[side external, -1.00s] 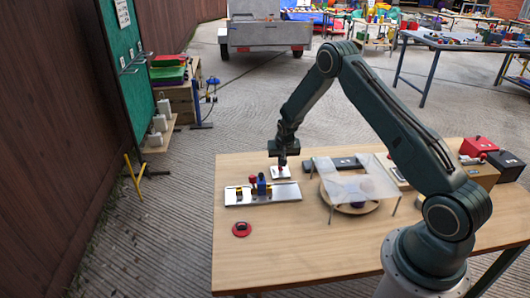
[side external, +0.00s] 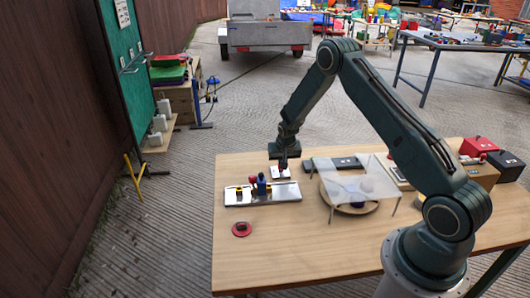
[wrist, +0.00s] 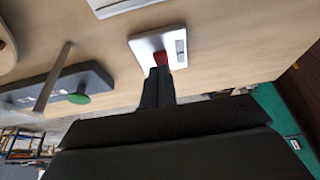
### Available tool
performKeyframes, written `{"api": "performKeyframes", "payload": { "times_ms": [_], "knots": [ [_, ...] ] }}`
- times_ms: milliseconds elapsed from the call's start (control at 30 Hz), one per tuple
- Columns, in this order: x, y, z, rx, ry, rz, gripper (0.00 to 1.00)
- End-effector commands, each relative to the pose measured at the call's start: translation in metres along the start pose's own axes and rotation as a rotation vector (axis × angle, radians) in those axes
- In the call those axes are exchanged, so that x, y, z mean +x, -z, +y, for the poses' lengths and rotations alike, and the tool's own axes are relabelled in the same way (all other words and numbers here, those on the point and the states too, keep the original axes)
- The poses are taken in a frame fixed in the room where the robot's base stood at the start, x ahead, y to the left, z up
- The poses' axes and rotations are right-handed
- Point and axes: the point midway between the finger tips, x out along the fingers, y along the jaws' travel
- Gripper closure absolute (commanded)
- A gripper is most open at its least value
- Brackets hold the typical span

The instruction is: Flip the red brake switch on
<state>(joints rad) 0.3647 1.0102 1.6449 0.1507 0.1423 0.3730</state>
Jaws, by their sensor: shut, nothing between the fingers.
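The red brake switch (wrist: 161,58) is a small red part on a white plate (wrist: 147,42) with a grey slot marking; the plate (side external: 275,174) also shows near the far edge of the table in the side view. My gripper (wrist: 158,72) is shut and empty, pointing down at the switch. Its fingertips (side external: 282,167) are right at the red part and cover some of it. I cannot tell whether they touch it or which way it is tilted.
A silver tray (side external: 240,197) with coloured knobs stands just in front of the plate. A clear raised panel (side external: 360,178) on thin posts covers a round wooden board to the right. A dark bar with a green knob (wrist: 78,98) lies nearby.

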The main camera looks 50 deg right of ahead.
Motion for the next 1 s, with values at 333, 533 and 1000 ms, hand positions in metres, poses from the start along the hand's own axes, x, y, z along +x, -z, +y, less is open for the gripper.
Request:
{"api": "performKeyframes", "payload": {
  "times_ms": [333, 533, 1000],
  "knots": [
    [-0.013, 0.003, 0.000, 0.000, 0.001, 0.002, 1.00],
    [-0.035, 0.005, 0.000, 0.000, 0.001, 0.002, 1.00],
    [-0.101, 0.015, 0.000, 0.000, 0.001, 0.002, 1.00]
  ]
}}
